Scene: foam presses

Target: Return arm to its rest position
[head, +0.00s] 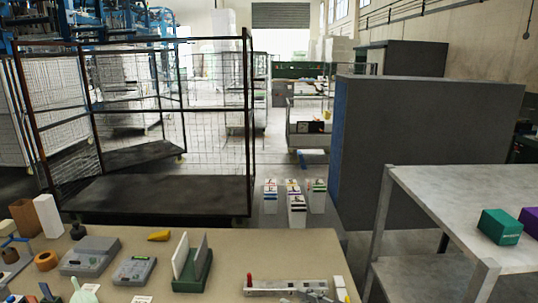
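Neither of my arms or grippers can be made out in the head view. The beige worktable (230,270) fills the bottom left and middle of the picture. Small grey shapes at its front edge are cut off by the frame, and I cannot tell what they are.
On the worktable are a green holder (192,281) with upright plates, grey cases (90,256) and a grey strip (285,287). A wire cage cart (150,195) stands behind. A grey metal table (440,185) with a green box (501,227) is at right. Bins (296,205) stand in the aisle.

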